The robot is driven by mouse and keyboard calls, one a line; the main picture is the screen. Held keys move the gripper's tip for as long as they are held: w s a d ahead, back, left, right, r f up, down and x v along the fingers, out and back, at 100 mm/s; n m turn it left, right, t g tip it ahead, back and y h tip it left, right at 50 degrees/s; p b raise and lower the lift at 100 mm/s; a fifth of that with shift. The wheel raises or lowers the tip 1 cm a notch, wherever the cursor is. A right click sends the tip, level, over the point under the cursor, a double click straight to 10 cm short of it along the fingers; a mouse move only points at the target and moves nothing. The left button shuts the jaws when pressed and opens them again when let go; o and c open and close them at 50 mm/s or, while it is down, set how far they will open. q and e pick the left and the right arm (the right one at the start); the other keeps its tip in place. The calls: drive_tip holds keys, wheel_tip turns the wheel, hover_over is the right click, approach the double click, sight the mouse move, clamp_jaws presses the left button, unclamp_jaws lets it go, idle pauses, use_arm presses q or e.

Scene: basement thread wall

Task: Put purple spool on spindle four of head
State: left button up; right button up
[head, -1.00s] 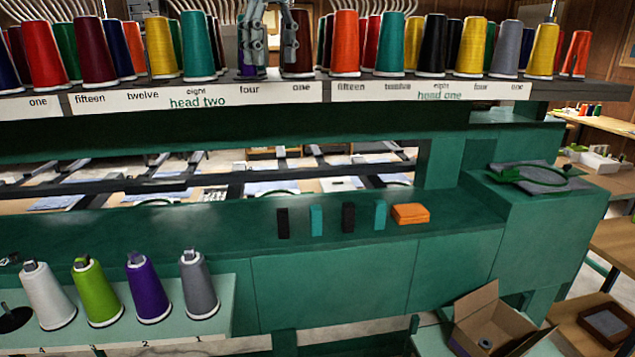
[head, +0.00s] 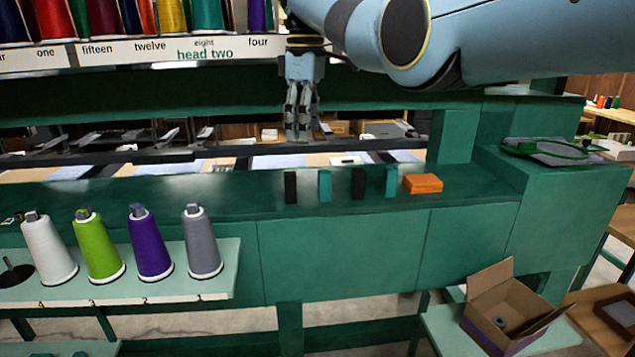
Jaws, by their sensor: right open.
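A purple spool (head: 258,16) stands upright on the upper rack above the label "four" of head two; its top is cut off by the picture edge. A second purple spool (head: 150,245) stands on the lower green shelf (head: 215,285), between a green spool (head: 98,246) and a grey spool (head: 202,243). My right gripper (head: 298,132) hangs fingers down in front of the machine's window opening, below and right of the rack's purple spool. It is open, empty and apart from the spools. My left gripper is not in view.
A white spool (head: 48,249) stands left on the lower shelf. Several dark and teal blocks and an orange block (head: 422,183) sit on the green ledge (head: 240,200). An open cardboard box (head: 500,320) stands at lower right. My right arm covers the upper right.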

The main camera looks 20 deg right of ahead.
wheel_tip(320, 180, down, 10)
drive_tip(key=s+d+n+b, duration=0.1)
drive_tip(key=n+b, duration=0.1)
drive_tip(key=b, duration=0.1)
drive_tip(key=shift+s+d+r, duration=0.25)
drive_tip(key=shift+s+d, duration=0.05)
drive_tip(key=shift+s, duration=0.1)
